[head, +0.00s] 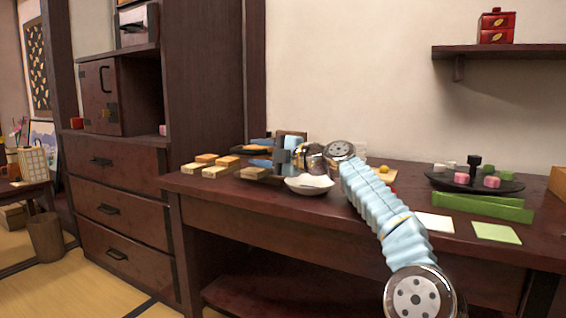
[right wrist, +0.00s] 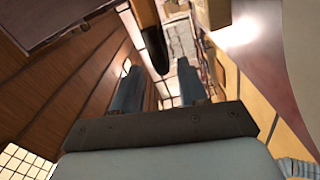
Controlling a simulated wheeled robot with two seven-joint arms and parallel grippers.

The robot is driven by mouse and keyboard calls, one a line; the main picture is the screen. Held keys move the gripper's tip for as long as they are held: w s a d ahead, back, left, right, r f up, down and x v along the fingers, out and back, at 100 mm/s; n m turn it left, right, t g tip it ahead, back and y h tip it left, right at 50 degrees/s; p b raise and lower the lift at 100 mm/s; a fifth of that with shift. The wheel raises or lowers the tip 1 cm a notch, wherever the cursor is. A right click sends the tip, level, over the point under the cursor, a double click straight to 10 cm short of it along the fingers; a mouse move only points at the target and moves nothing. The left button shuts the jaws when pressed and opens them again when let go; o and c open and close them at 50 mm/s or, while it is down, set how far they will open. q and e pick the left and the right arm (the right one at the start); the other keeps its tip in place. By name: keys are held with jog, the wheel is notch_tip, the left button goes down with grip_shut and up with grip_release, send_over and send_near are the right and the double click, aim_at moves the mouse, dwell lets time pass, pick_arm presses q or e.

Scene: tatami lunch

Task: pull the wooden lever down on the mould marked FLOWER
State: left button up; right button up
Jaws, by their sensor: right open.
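My right gripper (head: 259,153) reaches left over the back of the dark table, its two blue-grey fingers apart. In the right wrist view the open fingers (right wrist: 158,88) have an empty gap between them. A wooden bar with a rounded dark end (right wrist: 152,48), which looks like a lever, shows just beyond that gap, apart from both fingers as far as I can tell. The mould itself is largely hidden behind my gripper in the head view, and no FLOWER marking can be read. My left gripper is not in view.
Several light wooden blocks (head: 211,166) lie left of my gripper. A white bowl (head: 309,185) stands just in front of it. A dark round tray (head: 448,183) with pink, white and green pieces and a green holder (head: 482,207) stand at right. A drawer cabinet (head: 115,205) stands at left.

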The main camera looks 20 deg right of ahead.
jog(key=v, duration=0.8)
jog(key=shift+s, duration=0.25)
jog(key=shift+d, duration=0.15)
